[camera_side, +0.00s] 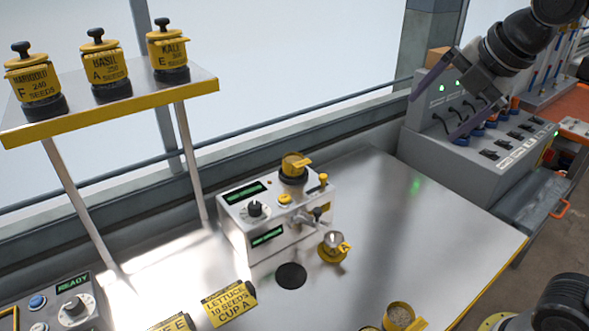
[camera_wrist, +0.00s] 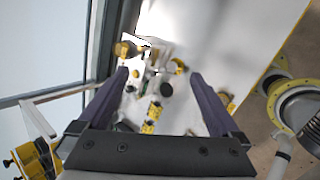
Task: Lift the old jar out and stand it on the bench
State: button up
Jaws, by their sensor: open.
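A small yellow jar (camera_side: 293,165) with a dark collar sits upright in the top of the grey seeder unit (camera_side: 236,232), which carries a knob and green displays. I take it for the old jar; its label is unreadable here. In the wrist view, a small yellow item (camera_wrist: 122,49) beside the unit may be the same jar. My gripper (camera_side: 436,117) is high at the upper right, well away from the jar, its fingers apart and empty. The fingers also show wide apart in the wrist view (camera_wrist: 158,77). The metal bench (camera_side: 400,215) has bare room right of the unit.
A raised shelf (camera_side: 190,97) at left holds the Marigold, Basil and Kale jars. A yellow cup (camera_side: 333,248) stands before the unit, near a dark round spot (camera_side: 291,276). A grey switch console (camera_side: 480,150) stands behind right.

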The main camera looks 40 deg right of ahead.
jog(key=w+a+r+n, duration=0.1)
jog(key=w+a+n, duration=0.1)
jog(key=w+n, duration=0.75)
jog(key=n+g, duration=0.2)
jog(key=n, duration=0.1)
send_over(294, 158)
jog(key=s+a, duration=0.2)
jog(key=s, duration=0.2)
jog(key=shift+m+h, duration=0.25)
jog(key=shift+h, duration=0.05)
notch_tip(294, 158, down, 18)
jog(key=shift+s+a+f, duration=0.1)
jog(key=shift+a+f, duration=0.05)
jog(key=shift+f, duration=0.05)
jog(key=shift+x, duration=3)
jog(key=c, duration=1.5)
jog(key=shift+r, duration=0.1)
jog(key=shift+c, duration=0.2)
